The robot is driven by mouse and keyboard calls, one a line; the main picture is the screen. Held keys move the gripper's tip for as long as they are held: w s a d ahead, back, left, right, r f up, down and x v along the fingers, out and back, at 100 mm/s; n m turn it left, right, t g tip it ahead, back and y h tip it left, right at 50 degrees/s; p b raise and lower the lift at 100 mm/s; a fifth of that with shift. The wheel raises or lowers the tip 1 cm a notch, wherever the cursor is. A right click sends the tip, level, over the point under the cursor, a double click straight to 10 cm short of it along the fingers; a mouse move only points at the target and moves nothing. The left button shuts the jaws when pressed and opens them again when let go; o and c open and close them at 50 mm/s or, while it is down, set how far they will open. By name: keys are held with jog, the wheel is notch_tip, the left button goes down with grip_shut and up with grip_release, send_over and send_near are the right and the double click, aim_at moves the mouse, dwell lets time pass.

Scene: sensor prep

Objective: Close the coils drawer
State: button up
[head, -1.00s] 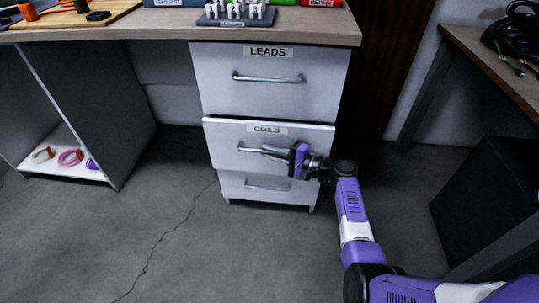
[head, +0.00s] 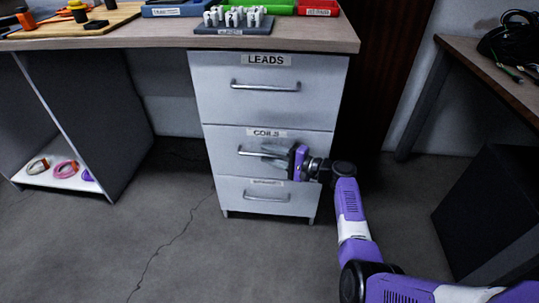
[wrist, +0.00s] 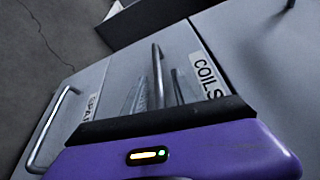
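The coils drawer (head: 225,150) is the middle front of a grey three-drawer unit under the desk. Its front looks flush with the drawers above and below. Its label shows in the wrist view (wrist: 207,75). Its bar handle (head: 249,153) also shows in the wrist view (wrist: 157,70). My gripper (head: 271,157) is at the right part of this handle. In the wrist view, its two grey fingers (wrist: 158,88) stand apart, one on each side of the bar, with gaps visible. Part of the handle is hidden behind the fingers in the head view.
The leads drawer (head: 265,100) above and the lower drawer (head: 235,195) look shut. The desk top (head: 130,38) holds trays and tools. An open shelf (head: 62,178) with coils stands at left. A side table (head: 480,60) and a dark box (head: 490,205) are at right. Floor in front is clear.

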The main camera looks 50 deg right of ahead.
jog(key=p+v, duration=0.2)
jog(key=v, duration=0.5)
jog(key=shift+s+d, duration=0.1)
jog(key=shift+s, duration=0.3)
